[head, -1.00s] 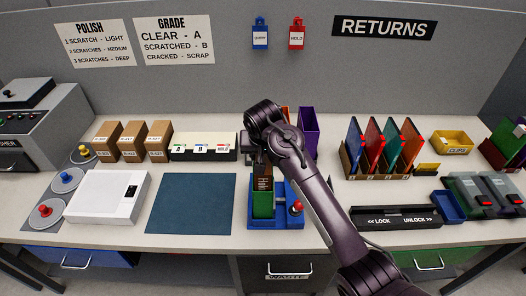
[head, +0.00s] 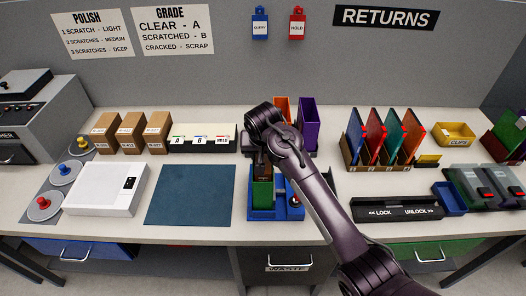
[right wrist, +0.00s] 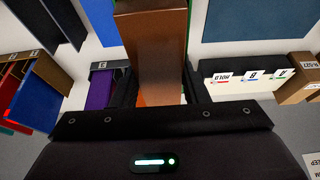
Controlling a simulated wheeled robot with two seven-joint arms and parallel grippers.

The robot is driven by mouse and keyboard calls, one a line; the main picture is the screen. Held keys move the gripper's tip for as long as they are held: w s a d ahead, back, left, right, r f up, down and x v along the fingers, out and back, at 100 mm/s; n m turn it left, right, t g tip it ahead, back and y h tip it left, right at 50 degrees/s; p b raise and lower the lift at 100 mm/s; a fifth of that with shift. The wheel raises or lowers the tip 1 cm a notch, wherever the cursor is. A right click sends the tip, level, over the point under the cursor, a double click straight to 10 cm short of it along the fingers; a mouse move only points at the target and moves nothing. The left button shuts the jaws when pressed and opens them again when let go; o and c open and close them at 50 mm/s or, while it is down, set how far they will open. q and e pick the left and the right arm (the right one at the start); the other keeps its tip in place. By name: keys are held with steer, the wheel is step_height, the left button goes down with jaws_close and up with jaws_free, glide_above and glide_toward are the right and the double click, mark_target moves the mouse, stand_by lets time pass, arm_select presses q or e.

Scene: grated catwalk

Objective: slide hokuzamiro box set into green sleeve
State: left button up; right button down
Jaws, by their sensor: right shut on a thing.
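The brown box set (head: 264,172) is upright in my right gripper (head: 262,158), which is shut on it and partly hidden by my arm in the head view. The green sleeve (head: 263,193) stands upright in a blue fixture (head: 262,214) directly below. The box's lower end appears to be inside the sleeve's mouth, though how deep is hard to tell. In the right wrist view the brown box (right wrist: 152,35) sits between the fingers of my right gripper (right wrist: 158,72), with thin green edges on both sides of its far end. My left gripper is not in view.
A red knob (head: 296,199) is on the fixture's right side. Orange (head: 282,103) and purple (head: 307,125) sleeves stand behind my arm. A blue mat (head: 191,195) lies clear at left. A black lock slider (head: 395,212) and a sleeve rack (head: 376,168) are at right.

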stand_by(0.3)
steer(key=shift+c, duration=1.8)
jaws_free()
steer(key=shift+r, duration=0.1)
step_height(320, 180, up, 6)
steer(key=p, duration=0.5)
steer(key=shift+f+p, duration=0.2)
steer(key=shift+p, duration=0.2)
steer(key=shift+r, duration=1.15)
